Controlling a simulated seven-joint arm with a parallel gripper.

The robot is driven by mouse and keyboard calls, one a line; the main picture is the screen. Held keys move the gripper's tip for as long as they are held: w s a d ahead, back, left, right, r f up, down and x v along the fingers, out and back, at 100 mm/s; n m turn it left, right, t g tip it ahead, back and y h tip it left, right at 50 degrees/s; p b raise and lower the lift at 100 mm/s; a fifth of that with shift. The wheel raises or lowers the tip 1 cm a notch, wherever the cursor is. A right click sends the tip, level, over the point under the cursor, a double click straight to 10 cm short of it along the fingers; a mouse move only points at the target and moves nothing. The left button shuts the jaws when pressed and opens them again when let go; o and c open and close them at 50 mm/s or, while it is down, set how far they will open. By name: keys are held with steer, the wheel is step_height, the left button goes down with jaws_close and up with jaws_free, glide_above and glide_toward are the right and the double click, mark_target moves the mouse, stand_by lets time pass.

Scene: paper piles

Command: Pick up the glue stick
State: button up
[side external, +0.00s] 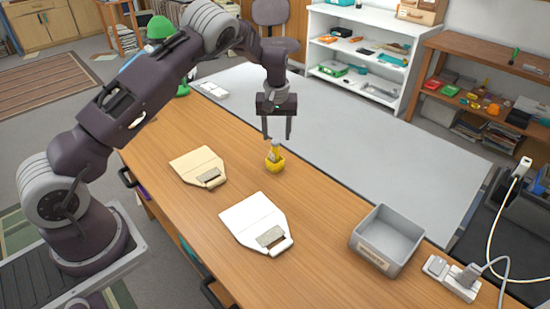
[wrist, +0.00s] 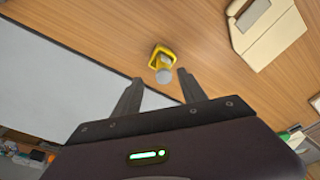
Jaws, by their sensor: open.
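The glue stick (side external: 275,151) looks like a yellow and grey tube. It stands in a small yellow holder (side external: 275,163) on the wooden table, near the table's far edge. In the wrist view the grey end of the glue stick (wrist: 164,76) shows just beyond my fingertips, with the yellow holder (wrist: 158,55) around its lower part. My gripper (side external: 277,137) is open and empty, pointing down just above the glue stick. In the wrist view my gripper (wrist: 160,77) has its fingers apart, one to each side below the stick's end. The stick's lower part is hidden by the holder.
A cream clipboard-like board (side external: 195,160) lies left of the holder, and a white one (side external: 250,215) lies nearer the front. A grey open bin (side external: 385,240) and a power strip (side external: 450,280) are at the right end. The table between the holder and bin is clear.

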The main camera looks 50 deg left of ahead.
mark_target(275, 141)
steer(key=f, duration=0.2)
steer(key=a+f, duration=0.1)
steer(key=f, duration=0.1)
steer(key=w+f, duration=0.1)
steer(key=f, duration=0.1)
steer(key=shift+a+f, duration=0.1)
steer(key=shift+a, duration=0.15)
steer(key=shift+s, duration=0.1)
jaws_close()
